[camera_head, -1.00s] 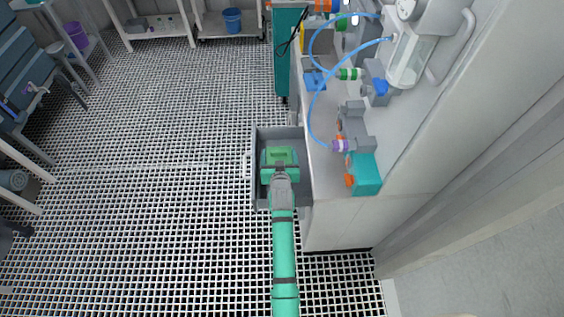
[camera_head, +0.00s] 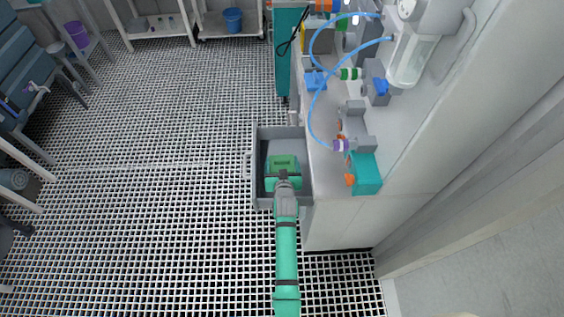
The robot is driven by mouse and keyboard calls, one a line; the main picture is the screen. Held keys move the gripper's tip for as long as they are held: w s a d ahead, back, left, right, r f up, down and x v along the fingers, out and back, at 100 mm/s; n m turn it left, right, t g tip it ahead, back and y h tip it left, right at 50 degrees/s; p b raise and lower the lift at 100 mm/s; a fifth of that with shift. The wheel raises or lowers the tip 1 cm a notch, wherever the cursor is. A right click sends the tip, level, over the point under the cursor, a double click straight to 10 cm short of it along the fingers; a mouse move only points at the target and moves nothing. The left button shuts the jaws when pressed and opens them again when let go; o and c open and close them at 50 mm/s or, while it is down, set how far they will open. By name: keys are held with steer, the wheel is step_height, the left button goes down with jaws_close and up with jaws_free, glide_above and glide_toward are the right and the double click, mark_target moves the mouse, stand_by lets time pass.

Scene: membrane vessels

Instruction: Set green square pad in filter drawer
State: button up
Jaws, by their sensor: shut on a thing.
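The green square pad (camera_head: 281,164) is at the filter drawer, in the head view. My gripper (camera_head: 283,178) is shut on the pad at its near side. The grey filter drawer (camera_head: 280,132) is pulled out from the left side of the white bench. The pad appears within the drawer's outline, toward its near half. I cannot tell whether it touches the drawer floor. The fingertips are small and partly hidden by my wrist.
The white bench (camera_head: 345,235) stands right of the drawer, with a teal block (camera_head: 364,173), valves and a blue hose (camera_head: 312,110) on top. A teal cabinet (camera_head: 287,60) stands beyond the drawer.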

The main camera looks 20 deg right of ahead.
steer(key=shift+f, duration=0.35)
steer(key=o, duration=1.1)
steer(key=shift+c, duration=0.2)
steer(key=shift+s+r, duration=0.1)
steer(key=shift+r, duration=0.6)
steer(key=v, duration=1.1)
steer(key=shift+s+a, duration=0.15)
steer(key=shift+s, duration=0.2)
steer(key=shift+w+r, duration=0.1)
steer(key=shift+r, duration=0.05)
